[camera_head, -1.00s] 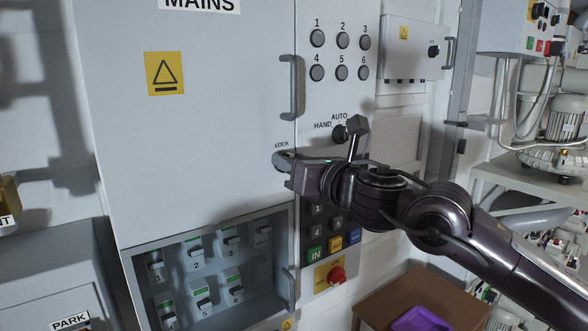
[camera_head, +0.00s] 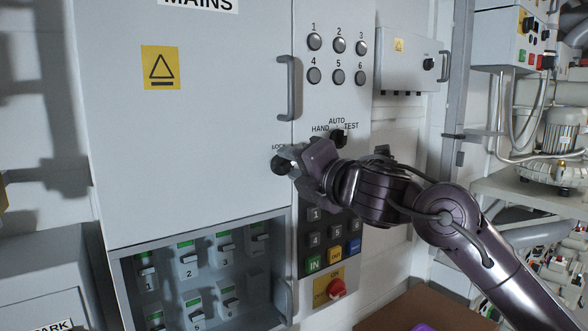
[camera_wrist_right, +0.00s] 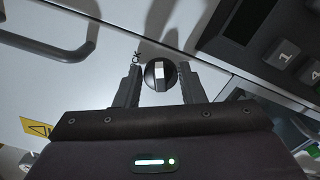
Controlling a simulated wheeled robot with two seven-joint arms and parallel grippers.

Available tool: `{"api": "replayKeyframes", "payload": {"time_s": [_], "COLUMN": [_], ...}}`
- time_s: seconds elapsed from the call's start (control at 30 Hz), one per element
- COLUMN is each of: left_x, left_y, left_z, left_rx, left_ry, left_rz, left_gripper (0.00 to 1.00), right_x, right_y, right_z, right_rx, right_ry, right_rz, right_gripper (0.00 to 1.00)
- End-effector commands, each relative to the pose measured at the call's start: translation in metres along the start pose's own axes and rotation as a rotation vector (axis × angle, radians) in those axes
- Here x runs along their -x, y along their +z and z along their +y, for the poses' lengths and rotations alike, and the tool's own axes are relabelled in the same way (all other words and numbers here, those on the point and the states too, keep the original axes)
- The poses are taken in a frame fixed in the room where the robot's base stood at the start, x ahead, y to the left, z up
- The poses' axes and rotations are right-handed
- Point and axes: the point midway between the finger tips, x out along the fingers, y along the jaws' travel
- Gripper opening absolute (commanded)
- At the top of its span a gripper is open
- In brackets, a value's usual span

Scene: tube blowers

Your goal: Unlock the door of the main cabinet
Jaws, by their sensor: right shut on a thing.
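The main cabinet door (camera_head: 200,170) is closed, a large grey panel with a MAINS label at the top and a yellow triangle sign. Its round black lock knob (camera_wrist_right: 160,75) sits near the door's right edge under the word LOCK. The knob also shows in the head view (camera_head: 280,165), partly covered by my gripper. My right gripper (camera_head: 288,158) is at the knob, its two fingers on either side of it. In the wrist view, my right gripper (camera_wrist_right: 160,84) has the knob between its fingertips, its pale bar pointing along the fingers. My left gripper is not in view.
A door handle (camera_head: 288,88) stands out above the lock. A HAND/AUTO/TEST selector (camera_head: 338,136) is close above my wrist. A keypad (camera_head: 330,236) and red knob (camera_head: 336,288) lie below it. A breaker recess (camera_head: 205,270) is below the door.

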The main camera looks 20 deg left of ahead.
Motion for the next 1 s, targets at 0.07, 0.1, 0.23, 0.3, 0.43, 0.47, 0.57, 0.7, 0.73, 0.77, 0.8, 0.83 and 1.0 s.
{"api": "replayKeyframes", "payload": {"time_s": [0.07, 0.1, 0.23, 0.3, 0.43, 0.47, 0.57, 0.7, 0.73, 0.77, 0.8, 0.83, 1.0], "left_x": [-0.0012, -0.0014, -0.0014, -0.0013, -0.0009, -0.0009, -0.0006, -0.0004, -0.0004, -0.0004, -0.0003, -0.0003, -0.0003], "left_y": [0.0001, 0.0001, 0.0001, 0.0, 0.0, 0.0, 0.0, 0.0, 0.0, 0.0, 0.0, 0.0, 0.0], "left_z": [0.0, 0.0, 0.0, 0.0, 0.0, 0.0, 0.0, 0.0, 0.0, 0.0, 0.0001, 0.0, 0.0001], "left_rx": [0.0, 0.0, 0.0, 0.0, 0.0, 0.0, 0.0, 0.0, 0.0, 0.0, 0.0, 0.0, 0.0], "left_ry": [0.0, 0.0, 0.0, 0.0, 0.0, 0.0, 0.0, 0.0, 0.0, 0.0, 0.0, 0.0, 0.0], "left_rz": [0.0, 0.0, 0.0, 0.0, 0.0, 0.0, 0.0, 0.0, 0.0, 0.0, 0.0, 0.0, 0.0], "left_gripper": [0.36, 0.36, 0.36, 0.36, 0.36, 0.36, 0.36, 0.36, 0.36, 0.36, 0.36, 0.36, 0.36], "right_x": [-0.0001, -0.0001, 0.0, -0.0002, 0.0, 0.0, 0.0, 0.0, 0.0, 0.0, 0.0, 0.0, 0.0001], "right_y": [0.0005, 0.0005, 0.0007, 0.0003, 0.0007, 0.0006, 0.0005, 0.0003, 0.0002, 0.0002, 0.0001, 0.0001, 0.0001], "right_z": [-0.0003, -0.001, -0.0017, -0.0022, -0.0028, -0.0029, -0.0034, -0.0039, -0.004, -0.0041, -0.0041, -0.0042, -0.0043], "right_rx": [-0.075, -0.11, -0.219, -0.27, -0.352, -0.368, -0.414, -0.458, -0.464, -0.469, -0.475, -0.478, -0.489], "right_ry": [0.002, 0.002, 0.001, 0.001, 0.002, 0.002, 0.001, 0.001, 0.001, 0.001, 0.001, 0.001, 0.001], "right_rz": [-0.002, -0.001, -0.002, -0.002, -0.002, -0.002, -0.003, -0.003, -0.003, -0.003, -0.003, -0.003, -0.003], "right_gripper": [0.13, 0.13, 0.13, 0.13, 0.13, 0.13, 0.13, 0.13, 0.13, 0.13, 0.13, 0.13, 0.13]}}
